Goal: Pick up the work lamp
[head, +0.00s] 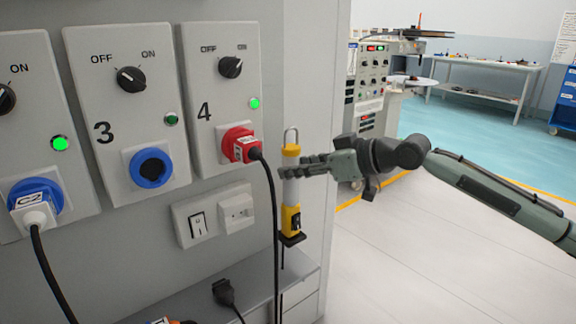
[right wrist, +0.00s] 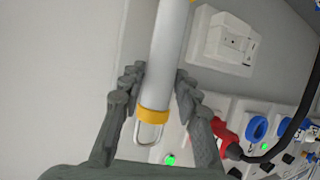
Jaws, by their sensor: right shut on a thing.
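The work lamp (head: 291,192) is a slim upright tube with yellow ends and a wire hook on top, in front of the right part of the grey cabinet face. My right gripper (head: 291,168) comes in from the right and is shut on its upper tube. In the right wrist view the pale tube of the lamp (right wrist: 166,62) runs between my two fingers, with a yellow collar and the hook near the palm. I cannot tell whether the hook still hangs on anything. My left gripper is not in view.
Switch panel 4 (head: 212,130) with a red plug (head: 240,146) is left of the lamp; its black cable (head: 273,215) hangs close beside it. Panel 3 (head: 105,165) has an empty blue socket. A ledge (head: 265,275) lies below. Open floor (head: 430,250) is to the right.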

